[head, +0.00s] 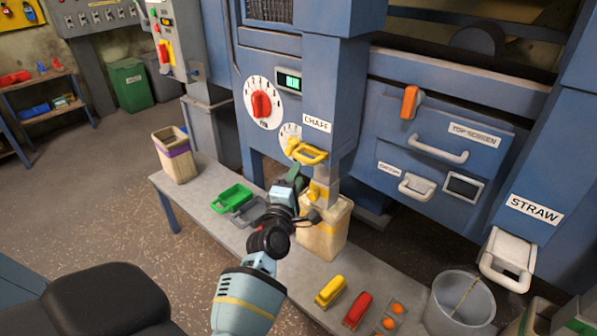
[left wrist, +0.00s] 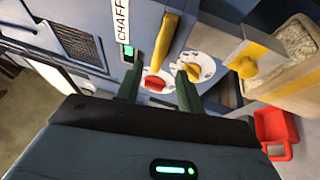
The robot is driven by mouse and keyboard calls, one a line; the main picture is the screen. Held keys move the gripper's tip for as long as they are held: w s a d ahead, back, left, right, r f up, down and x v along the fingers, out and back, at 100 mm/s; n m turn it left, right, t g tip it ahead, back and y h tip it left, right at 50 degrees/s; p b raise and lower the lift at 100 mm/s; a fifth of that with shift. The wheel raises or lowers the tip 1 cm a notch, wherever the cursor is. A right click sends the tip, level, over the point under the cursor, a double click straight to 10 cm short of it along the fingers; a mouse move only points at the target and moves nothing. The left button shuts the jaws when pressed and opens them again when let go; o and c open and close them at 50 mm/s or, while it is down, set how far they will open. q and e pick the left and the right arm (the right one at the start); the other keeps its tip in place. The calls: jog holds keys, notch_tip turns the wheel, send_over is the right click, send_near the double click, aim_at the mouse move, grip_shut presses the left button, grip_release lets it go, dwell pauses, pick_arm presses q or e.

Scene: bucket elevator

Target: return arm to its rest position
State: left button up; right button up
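My left arm reaches up from the bottom of the head view to the front of the blue machine. My left gripper (head: 294,178) is just below the yellow handle (head: 306,151) on the chaff spout, in front of the bin under it. In the left wrist view, the two green fingers of the left gripper (left wrist: 158,88) stand apart with nothing held between them. The yellow handle (left wrist: 166,40) and a red dial knob (left wrist: 154,84) show beyond the fingers. Whether any part of the gripper touches the machine cannot be told. My right gripper is not in view.
A grey bench (head: 285,262) runs below the machine. On it are a purple-banded bin (head: 174,160), a green tray (head: 231,197), the chaff bin (head: 326,232), and yellow (head: 331,291) and red (head: 357,310) tools. A bucket (head: 461,304) stands at right. Floor at left is open.

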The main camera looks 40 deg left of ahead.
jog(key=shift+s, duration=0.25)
